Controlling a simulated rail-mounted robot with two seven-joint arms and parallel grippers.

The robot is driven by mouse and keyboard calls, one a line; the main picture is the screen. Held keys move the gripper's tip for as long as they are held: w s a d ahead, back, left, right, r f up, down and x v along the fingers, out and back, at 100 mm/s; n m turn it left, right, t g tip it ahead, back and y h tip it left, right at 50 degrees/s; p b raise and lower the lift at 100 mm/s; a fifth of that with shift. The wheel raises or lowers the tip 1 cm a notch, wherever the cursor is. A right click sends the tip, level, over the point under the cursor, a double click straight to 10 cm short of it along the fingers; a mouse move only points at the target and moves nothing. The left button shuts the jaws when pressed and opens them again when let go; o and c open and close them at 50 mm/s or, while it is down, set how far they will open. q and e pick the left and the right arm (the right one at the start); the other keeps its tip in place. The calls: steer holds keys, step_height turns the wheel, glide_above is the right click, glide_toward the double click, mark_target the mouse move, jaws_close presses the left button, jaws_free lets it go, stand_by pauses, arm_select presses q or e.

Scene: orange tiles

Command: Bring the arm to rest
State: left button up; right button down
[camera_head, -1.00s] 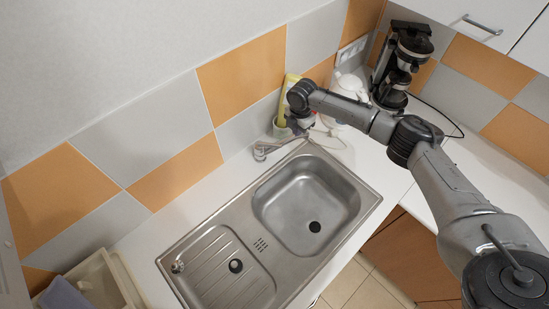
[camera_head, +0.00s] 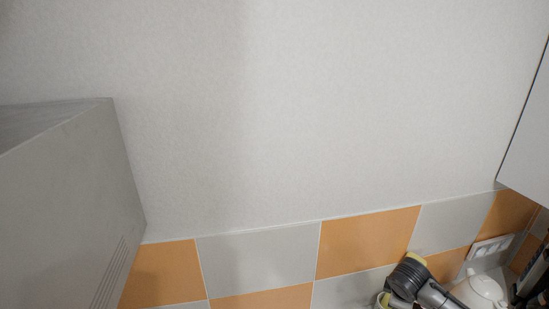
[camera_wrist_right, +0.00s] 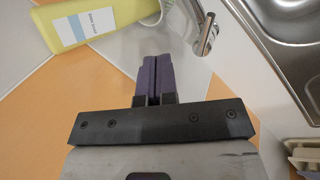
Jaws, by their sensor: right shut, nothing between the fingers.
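My right arm (camera_head: 425,285) shows only in part, at the bottom right of the head view, in front of the tiles. Its fingers are out of that view. In the right wrist view my right gripper (camera_wrist_right: 155,75) has its two purple-tipped fingers together, with nothing between them. The fingers are near the faucet (camera_wrist_right: 206,35) and a yellow bottle with a white label (camera_wrist_right: 90,22). My left gripper is in no view.
The steel sink (camera_wrist_right: 285,22) is at the upper right of the wrist view. In the head view a white teapot (camera_head: 482,290) and a wall socket (camera_head: 490,247) are right of my arm. A grey box-like cabinet (camera_head: 60,210) is at the left.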

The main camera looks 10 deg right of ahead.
steer(key=w+a+r+m+t, duration=0.1)
steer(key=a+r+t, duration=0.3)
steer(key=a+r, duration=0.45)
steer(key=s+a+r+m+t+y+p, duration=0.2)
steer(key=s+a+r+m+t+p, duration=0.15)
steer(key=s+a+r, duration=0.5)
steer(key=s+f+m+g+p, duration=0.1)
steer(key=s+f, duration=0.4)
steer(key=s, duration=0.5)
steer(key=s+a+f+m+g+y+p, duration=0.1)
steer(key=s+f+g+p, duration=0.3)
steer(key=s, duration=0.6)
steer(key=s+a+f+m+g+p, duration=0.1)
steer(key=s+f+g+p, duration=0.1)
steer(key=s+f, duration=0.5)
steer(key=s+p, duration=0.1)
steer(key=s, duration=0.2)
steer(key=shift+s+a+f+y, duration=0.2)
steer(key=shift+s+f+y, duration=0.1)
steer(key=shift+s, duration=0.05)
steer(key=shift+m, duration=0.25)
